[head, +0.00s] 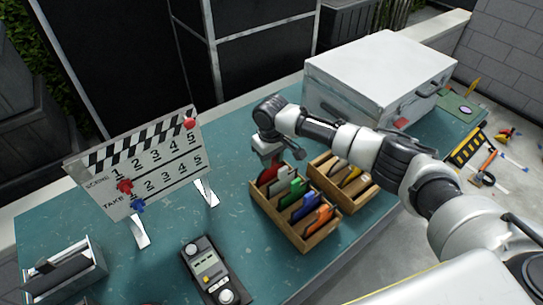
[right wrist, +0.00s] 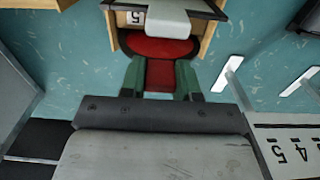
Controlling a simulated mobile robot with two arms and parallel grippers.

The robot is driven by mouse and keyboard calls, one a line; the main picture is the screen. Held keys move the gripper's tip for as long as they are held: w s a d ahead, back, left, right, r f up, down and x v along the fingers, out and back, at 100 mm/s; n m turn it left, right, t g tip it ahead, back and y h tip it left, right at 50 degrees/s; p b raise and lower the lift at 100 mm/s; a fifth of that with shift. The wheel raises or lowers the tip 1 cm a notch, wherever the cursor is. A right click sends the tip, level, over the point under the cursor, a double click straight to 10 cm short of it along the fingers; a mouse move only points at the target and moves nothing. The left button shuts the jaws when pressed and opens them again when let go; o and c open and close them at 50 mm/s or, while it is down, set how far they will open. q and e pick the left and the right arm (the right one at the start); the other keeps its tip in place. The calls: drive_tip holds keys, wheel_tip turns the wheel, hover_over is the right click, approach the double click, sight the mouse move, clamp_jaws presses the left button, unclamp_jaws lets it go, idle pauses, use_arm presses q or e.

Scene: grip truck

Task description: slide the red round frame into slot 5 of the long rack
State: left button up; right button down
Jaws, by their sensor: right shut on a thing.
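The long wooden rack (head: 294,241) stands on the teal table, with red, green, blue and orange pieces in a row. The red round frame (head: 267,173) is at its far left end. In the right wrist view the red frame (right wrist: 155,46) sits between the rack's wooden side walls, close to a tag reading 5 (right wrist: 137,17). My right gripper (right wrist: 160,68) is shut on the frame's red tab, its green fingers on either side. How deep the frame sits is hidden. My left gripper is not in view.
A second wooden rack (head: 346,202) stands close on the right, with a white case (head: 375,75) behind. A clapperboard (head: 140,165) stands on the left. A dark device with knobs (head: 208,268) lies in front. Bare table separates the clapperboard from the rack.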

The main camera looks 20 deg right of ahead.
drive_tip(key=shift+f, duration=0.3)
drive_tip(key=c, duration=0.7)
unclamp_jaws()
drive_tip(key=shift+c, duration=0.2)
wheel_tip(320, 180, up, 11)
drive_tip(key=shift+f+b, duration=0.1)
drive_tip(key=shift+b, duration=1.15)
